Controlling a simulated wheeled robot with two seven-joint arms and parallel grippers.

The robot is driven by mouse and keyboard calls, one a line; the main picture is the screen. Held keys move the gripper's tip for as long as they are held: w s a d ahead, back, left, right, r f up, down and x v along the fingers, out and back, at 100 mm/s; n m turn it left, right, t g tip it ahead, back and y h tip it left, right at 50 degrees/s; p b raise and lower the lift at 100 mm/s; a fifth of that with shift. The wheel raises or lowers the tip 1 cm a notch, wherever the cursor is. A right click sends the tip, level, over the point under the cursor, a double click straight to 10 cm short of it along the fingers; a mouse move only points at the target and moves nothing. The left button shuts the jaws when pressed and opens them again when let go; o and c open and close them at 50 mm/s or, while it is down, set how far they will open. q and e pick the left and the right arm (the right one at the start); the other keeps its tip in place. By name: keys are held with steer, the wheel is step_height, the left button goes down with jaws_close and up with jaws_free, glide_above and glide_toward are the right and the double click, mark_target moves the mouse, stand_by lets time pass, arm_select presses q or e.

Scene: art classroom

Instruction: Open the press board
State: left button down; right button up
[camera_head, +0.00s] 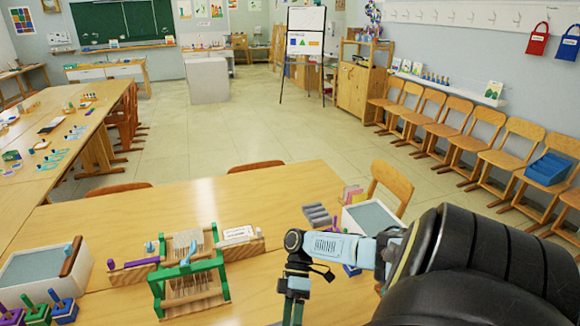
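A green-framed device (222,280) with upright pale strips stands on the near table, left of centre. I take it to be the press board, but cannot be sure. A blue curved handle-like part (192,250) shows at its top. A wooden base with a white label (238,234) lies behind it. My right gripper (295,308) points down over the table, to the right of the device and apart from it. Its fingertips are near the bottom edge and small, so its opening is unclear. My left gripper is not in view.
A white-rimmed tray (88,262) is at the left, a second tray (347,222) behind my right arm. Grey cylinders (318,213) and coloured blocks (352,193) lie near it. Chairs line the right wall.

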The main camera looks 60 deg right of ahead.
steer(key=shift+s+a+f, duration=0.1)
steer(key=shift+s+f, duration=0.1)
steer(key=shift+f, duration=0.15)
steer(key=shift+c, duration=0.2)
steer(key=shift+w+d+r, duration=0.15)
steer(key=shift+d, duration=0.1)
steer(key=shift+c, duration=0.7)
steer(key=b+v, duration=0.1)
steer(key=v, duration=0.5)
steer(key=b+v, duration=0.2)
steer(key=v, duration=0.4)
steer(key=shift+w+r, duration=0.15)
steer(key=shift+r, duration=0.2)
steer(key=c, duration=0.4)
steer(key=shift+o, duration=0.2)
steer(key=shift+w+d+r, duration=0.1)
steer(key=shift+d+r, duration=0.15)
steer(key=shift+r, duration=0.15)
